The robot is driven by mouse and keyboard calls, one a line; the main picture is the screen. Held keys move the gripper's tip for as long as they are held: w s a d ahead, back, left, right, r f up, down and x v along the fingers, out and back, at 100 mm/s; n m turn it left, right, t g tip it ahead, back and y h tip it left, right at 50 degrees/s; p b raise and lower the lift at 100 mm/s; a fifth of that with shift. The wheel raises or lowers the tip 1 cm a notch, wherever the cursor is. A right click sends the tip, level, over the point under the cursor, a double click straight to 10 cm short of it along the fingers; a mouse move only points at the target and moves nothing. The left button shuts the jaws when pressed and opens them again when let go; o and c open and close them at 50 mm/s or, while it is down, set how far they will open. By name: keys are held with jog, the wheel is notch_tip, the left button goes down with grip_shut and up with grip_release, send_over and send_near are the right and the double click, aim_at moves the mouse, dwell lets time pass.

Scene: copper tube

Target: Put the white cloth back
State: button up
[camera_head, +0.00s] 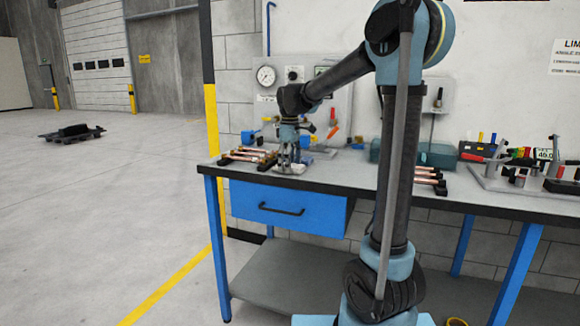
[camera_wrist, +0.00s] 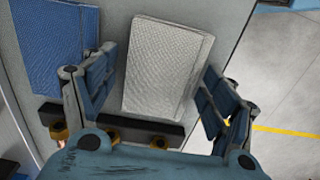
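The white cloth (camera_wrist: 165,68) is a folded, textured rectangle lying on the workbench, seen between my fingers in the wrist view. In the head view it shows as a small white patch (camera_head: 290,169) near the bench's front edge, under my gripper (camera_head: 289,148). In the wrist view my gripper (camera_wrist: 157,80) is open, with one finger to each side of the cloth and nothing held. I cannot tell whether the fingertips touch the bench. The near end of the cloth meets a dark bar.
A blue cloth (camera_wrist: 57,45) lies left of the white one in the wrist view. Copper tubes on black holders (camera_head: 246,157) lie left of my gripper, and more tubes (camera_head: 430,179) lie right. A gauge panel (camera_head: 293,92) stands behind. The bench edge is close.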

notch_tip(320, 180, up, 12)
dwell(0.8)
jog(key=shift+r, duration=0.1)
